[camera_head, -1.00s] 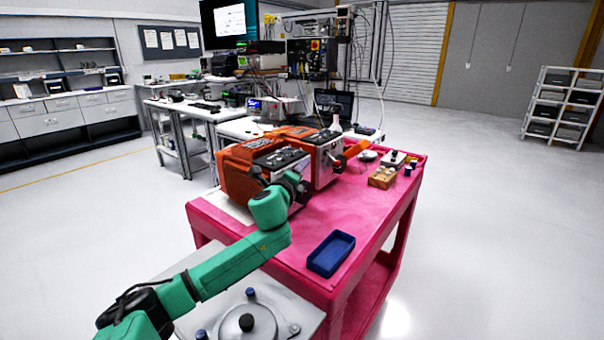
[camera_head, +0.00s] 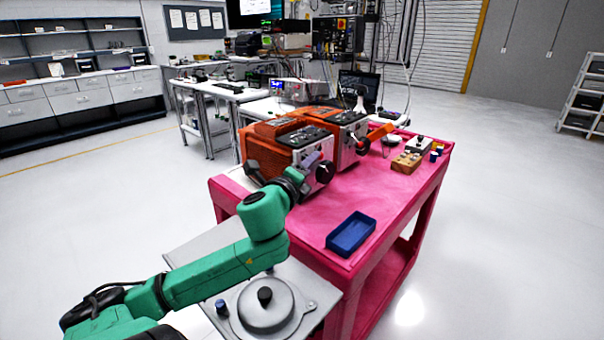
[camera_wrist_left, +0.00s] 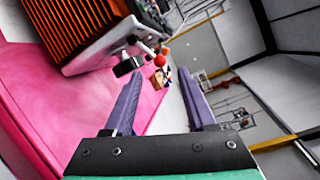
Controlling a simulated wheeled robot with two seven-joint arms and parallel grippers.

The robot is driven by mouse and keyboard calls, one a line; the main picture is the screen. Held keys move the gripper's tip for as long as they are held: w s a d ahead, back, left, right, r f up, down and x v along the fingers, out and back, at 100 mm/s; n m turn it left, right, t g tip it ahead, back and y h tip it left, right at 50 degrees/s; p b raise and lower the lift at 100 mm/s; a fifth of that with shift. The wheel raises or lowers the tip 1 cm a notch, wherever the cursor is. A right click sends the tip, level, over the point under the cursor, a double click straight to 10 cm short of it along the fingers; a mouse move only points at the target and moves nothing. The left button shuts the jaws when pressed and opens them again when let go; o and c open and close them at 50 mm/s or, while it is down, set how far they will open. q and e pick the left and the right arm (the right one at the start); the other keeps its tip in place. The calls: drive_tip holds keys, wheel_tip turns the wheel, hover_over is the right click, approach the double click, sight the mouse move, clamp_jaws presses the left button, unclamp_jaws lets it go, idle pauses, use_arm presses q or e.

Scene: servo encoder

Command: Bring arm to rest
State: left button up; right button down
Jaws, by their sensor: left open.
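My left arm, green with dark joints, reaches in from the lower left in the head view. An orange ribbed housing (camera_wrist_left: 75,22) and a dark knob lie beyond the left finger in that view. Whether the fingers touch the machine I cannot tell. My right gripper is not in view.
The pink cart (camera_head: 310,225) carries two orange machines, a blue tray (camera_head: 351,234) and a wooden block (camera_head: 406,162). A grey plate with a round lidded fixture (camera_head: 266,305) lies below my forearm. Open floor is at the right.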

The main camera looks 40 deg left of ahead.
use_arm(q)
drive_tip(key=v, duration=0.3)
drive_tip(key=shift+s+r, duration=0.1)
drive_tip(key=shift+s, duration=0.15)
